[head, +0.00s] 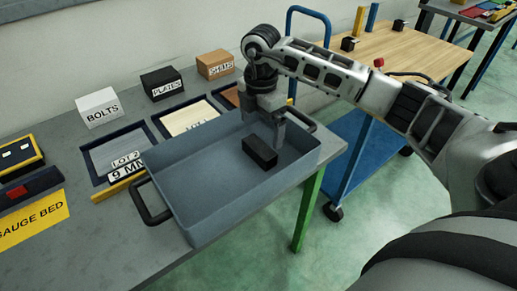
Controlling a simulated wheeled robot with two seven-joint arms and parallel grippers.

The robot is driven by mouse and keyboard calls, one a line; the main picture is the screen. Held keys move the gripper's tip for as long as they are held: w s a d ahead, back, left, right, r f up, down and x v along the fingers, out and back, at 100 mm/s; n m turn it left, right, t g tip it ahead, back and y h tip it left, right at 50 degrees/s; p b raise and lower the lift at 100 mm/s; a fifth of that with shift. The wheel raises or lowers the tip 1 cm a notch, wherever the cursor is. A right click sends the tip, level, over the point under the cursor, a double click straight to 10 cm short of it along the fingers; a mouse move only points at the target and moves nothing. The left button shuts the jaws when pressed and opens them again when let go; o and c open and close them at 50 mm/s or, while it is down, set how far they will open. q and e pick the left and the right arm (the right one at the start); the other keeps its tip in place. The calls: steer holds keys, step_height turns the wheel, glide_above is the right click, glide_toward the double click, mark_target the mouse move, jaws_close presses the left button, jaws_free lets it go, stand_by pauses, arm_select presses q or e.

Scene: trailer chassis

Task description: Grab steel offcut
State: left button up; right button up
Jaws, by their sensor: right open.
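A dark, block-shaped piece, likely the steel offcut (260,153), lies on the floor of the grey-blue tray (185,205), towards its right part. My right gripper (265,131) points down over the tray, right at the block's far side. Its jaws are open, and one finger shows just right of the block. I cannot tell whether the fingers touch the block or stand around it. My left gripper is not in view.
The tray has raised walls and dark handles (148,203) at its ends. Behind it stand boxes labelled bolts (99,107), plates (161,83) and shims (215,64). A yellow gauge bed (35,220) lies left. A blue cart (362,150) stands right.

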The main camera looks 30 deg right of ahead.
mark_target(259, 146)
step_height(259, 146, down, 8)
steer(key=shift+w+f+p, duration=0.1)
steer(key=shift+w+p, duration=0.05)
steer(key=shift+p, duration=0.35)
steer(key=c, duration=0.8)
